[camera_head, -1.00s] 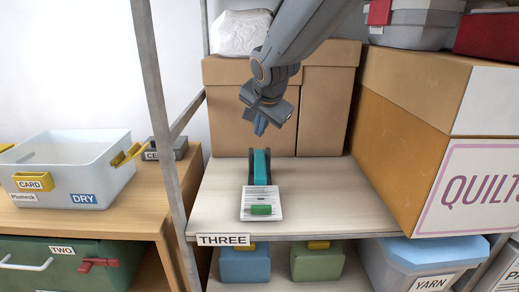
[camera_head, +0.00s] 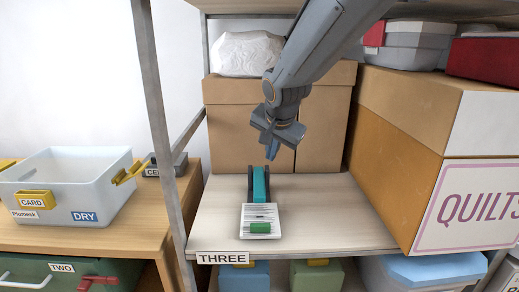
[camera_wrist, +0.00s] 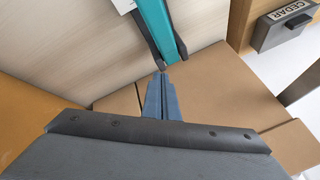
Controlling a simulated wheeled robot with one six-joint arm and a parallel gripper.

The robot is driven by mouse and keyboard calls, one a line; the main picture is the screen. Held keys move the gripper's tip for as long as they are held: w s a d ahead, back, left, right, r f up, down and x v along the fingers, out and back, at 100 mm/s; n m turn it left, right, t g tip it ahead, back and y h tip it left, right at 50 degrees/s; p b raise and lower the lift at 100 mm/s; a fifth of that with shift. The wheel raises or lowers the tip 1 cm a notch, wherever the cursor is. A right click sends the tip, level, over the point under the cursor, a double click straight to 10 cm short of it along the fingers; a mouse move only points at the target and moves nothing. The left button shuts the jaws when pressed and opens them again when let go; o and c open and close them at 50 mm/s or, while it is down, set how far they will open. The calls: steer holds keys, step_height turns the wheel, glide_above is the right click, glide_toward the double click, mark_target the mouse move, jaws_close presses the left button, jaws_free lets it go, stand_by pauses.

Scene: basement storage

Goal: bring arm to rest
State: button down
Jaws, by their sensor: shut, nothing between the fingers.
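My gripper (camera_head: 272,152) hangs from my arm above the shelf marked THREE, in front of the tall cardboard boxes. Its fingers are shut and empty. In the wrist view, the shut fingertips (camera_wrist: 161,78) appear just beside the end of a teal item in a dark holder (camera_wrist: 163,28); I cannot tell the height between them. In the head view that teal item (camera_head: 260,184) lies on the shelf board below my gripper.
Cardboard boxes (camera_head: 228,125) stand behind, and a large QUILTS box (camera_head: 400,140) is on the right. A metal post (camera_head: 160,120) rises at the left. A clear bin marked DRY (camera_head: 75,190) sits on the left table. The shelf board (camera_head: 340,215) is bare right of the teal item.

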steer(key=s+d+f+n+g+p, duration=0.1)
steer(key=s+d+f+n+g, duration=0.1)
steer(key=s+d, duration=0.3)
steer(key=s+d+f+n+g+p, duration=0.1)
steer(key=s+d+f, duration=0.3)
steer(key=s, duration=1)
steer(key=s+d+f+n+g+h+p, duration=0.1)
steer(key=s+d+f+n+g, duration=0.2)
steer(key=s+d, duration=0.4)
steer(key=s+f, duration=0.1)
steer(key=s, duration=0.2)
steer(key=shift+g+p, duration=0.4)
